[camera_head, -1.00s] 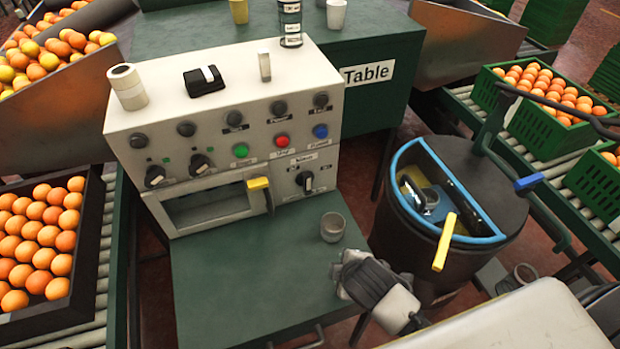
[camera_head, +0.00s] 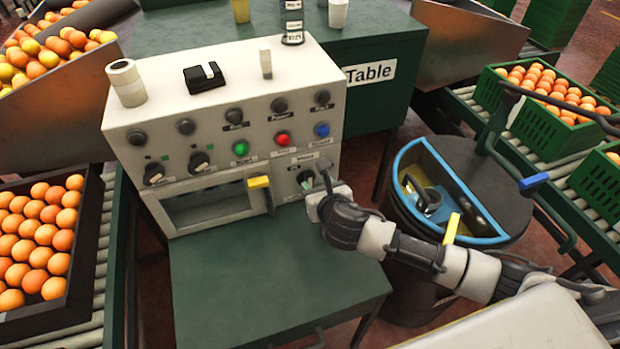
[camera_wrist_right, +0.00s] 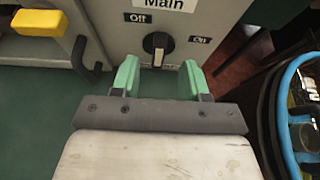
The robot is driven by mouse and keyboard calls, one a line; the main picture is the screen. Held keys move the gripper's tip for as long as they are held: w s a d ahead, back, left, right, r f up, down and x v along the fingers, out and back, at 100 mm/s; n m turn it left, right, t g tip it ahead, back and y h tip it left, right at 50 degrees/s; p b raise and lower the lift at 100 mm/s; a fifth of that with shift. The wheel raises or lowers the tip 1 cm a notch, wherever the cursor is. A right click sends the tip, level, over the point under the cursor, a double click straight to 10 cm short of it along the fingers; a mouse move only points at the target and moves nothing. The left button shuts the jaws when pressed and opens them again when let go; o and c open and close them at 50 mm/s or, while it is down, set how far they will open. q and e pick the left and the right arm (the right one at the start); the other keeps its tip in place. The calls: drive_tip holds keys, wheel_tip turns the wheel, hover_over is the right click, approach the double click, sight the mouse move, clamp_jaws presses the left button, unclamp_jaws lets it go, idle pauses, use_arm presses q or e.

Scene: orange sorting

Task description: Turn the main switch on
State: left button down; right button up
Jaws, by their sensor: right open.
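The main switch is a black rotary knob (camera_wrist_right: 155,44) with a white mark, on the front of the white control panel (camera_head: 225,107). In the right wrist view it sits under a "Main" label, with "Off" at its left and "On" at its right. The knob stands roughly upright between these labels. It also shows at the panel's lower right in the head view (camera_head: 305,179). My right gripper (camera_wrist_right: 160,78) is open and empty, its two green fingers spread below and either side of the knob, apparently not touching it. My left gripper is not in view.
A yellow-tipped lever (camera_head: 258,183) is left of the main switch. Green, red and blue buttons sit above. A black bin with a blue rim (camera_head: 470,205) stands to the right. The green tabletop (camera_head: 250,285) below the panel is largely clear.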

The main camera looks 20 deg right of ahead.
sight(310, 178)
drive_tip(key=x, duration=0.5)
drive_tip(key=shift+w+f+b, duration=0.15)
drive_tip(key=shift+w+b, duration=0.2)
drive_tip(key=shift+w, duration=0.05)
clamp_jaws()
